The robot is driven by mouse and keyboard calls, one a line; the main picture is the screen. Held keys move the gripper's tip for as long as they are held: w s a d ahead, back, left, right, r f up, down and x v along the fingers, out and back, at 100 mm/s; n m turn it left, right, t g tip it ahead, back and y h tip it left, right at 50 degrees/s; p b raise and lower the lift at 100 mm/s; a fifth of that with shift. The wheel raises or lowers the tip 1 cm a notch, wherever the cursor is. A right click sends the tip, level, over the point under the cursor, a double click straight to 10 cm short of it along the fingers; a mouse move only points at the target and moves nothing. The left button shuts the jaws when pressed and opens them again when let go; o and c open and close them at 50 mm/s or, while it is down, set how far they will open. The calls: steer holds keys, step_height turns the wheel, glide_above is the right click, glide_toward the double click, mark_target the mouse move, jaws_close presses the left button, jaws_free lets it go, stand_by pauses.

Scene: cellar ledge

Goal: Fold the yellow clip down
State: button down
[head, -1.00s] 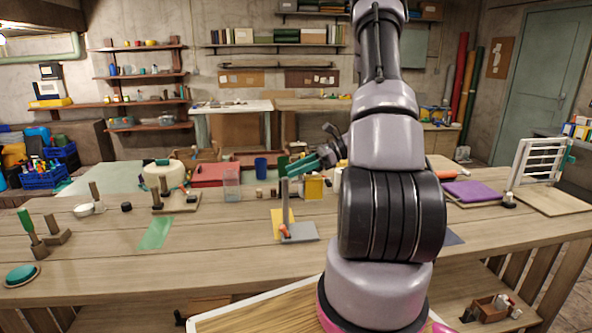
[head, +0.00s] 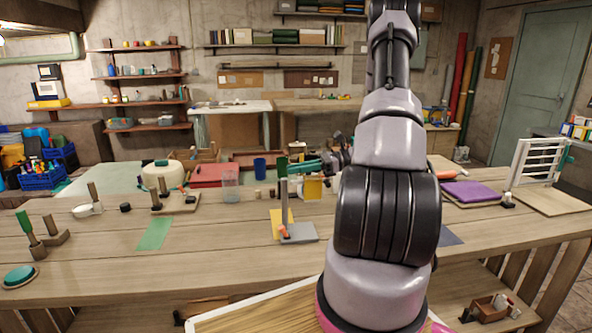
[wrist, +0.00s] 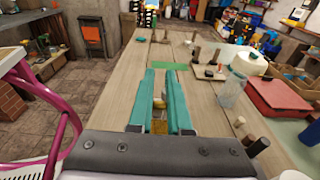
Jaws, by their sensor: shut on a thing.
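My gripper (wrist: 161,76) has teal fingers that reach left over the table; they also show in the head view (head: 297,168). In the wrist view a small yellow thing (wrist: 159,126) lies in the narrow gap between the fingers; whether it is the yellow clip, I cannot tell. In the head view an upright yellow block (head: 313,188) stands just under the fingers. Left of it is a grey-based stand (head: 300,234) with an upright post and an orange piece at its foot. A yellow sheet (head: 277,221) lies flat beside the stand.
A clear container (head: 230,186), a blue cup (head: 260,167) and a red case (head: 207,175) stand behind to the left. A green sheet (head: 155,233) lies further left. A purple pad (head: 470,192) and white rack (head: 532,160) are at right. The table's front is mostly clear.

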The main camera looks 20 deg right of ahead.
steer(key=c, duration=0.8)
jaws_free()
steer(key=shift+c, duration=0.2)
steer(key=v, duration=1)
steer(key=shift+d, duration=0.4)
steer(key=shift+s, duration=0.1)
